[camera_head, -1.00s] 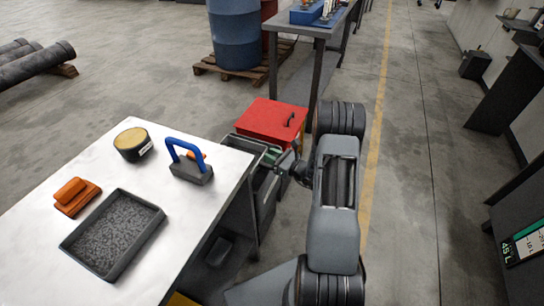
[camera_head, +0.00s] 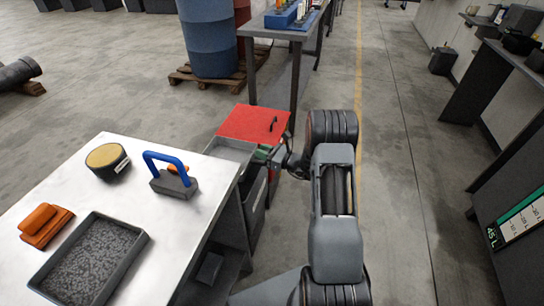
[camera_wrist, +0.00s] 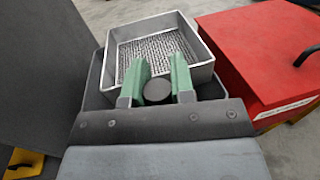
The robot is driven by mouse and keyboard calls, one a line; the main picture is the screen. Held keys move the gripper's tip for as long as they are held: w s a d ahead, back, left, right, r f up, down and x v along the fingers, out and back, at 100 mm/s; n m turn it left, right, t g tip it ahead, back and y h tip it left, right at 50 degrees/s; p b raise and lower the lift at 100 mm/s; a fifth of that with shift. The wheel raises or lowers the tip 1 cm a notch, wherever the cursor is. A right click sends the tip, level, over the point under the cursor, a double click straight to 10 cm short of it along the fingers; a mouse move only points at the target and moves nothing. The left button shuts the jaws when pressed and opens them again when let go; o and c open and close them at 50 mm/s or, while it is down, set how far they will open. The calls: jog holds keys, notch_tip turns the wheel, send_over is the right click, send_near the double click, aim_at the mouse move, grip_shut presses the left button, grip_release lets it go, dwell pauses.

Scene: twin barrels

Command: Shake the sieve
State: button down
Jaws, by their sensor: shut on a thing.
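The sieve (camera_wrist: 190,50) is a square metal frame with a mesh floor, seen in the wrist view just beyond my fingers. In the head view the sieve (camera_head: 229,148) is at the table's right end, beside a red lid. My gripper (camera_wrist: 160,90) has green fingers and is shut on a round dark handle (camera_wrist: 157,91) at the sieve's near side. In the head view my gripper (camera_head: 268,153) is partly hidden by my arm. A dark bin (camera_wrist: 94,82) shows under and around the sieve; whether they touch is unclear.
A red box (camera_wrist: 262,55) stands close to the right of the sieve. The white-topped table (camera_head: 150,218) bears a grey tray of gravel (camera_head: 92,262), an orange block (camera_head: 43,222), a round tin (camera_head: 106,159) and a blue-handled tool (camera_head: 172,180).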

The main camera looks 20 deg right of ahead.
jog(key=shift+w+d, duration=0.15)
jog(key=shift+d, duration=0.05)
jog(key=c, duration=1.2)
grip_release()
jog(key=shift+o, duration=1.2)
jog(key=p+v, duration=0.1)
jog(key=v, duration=1.2)
jog(key=shift+s+d, duration=0.2)
jog(key=shift+s, duration=0.15)
jog(key=shift+r, duration=0.1)
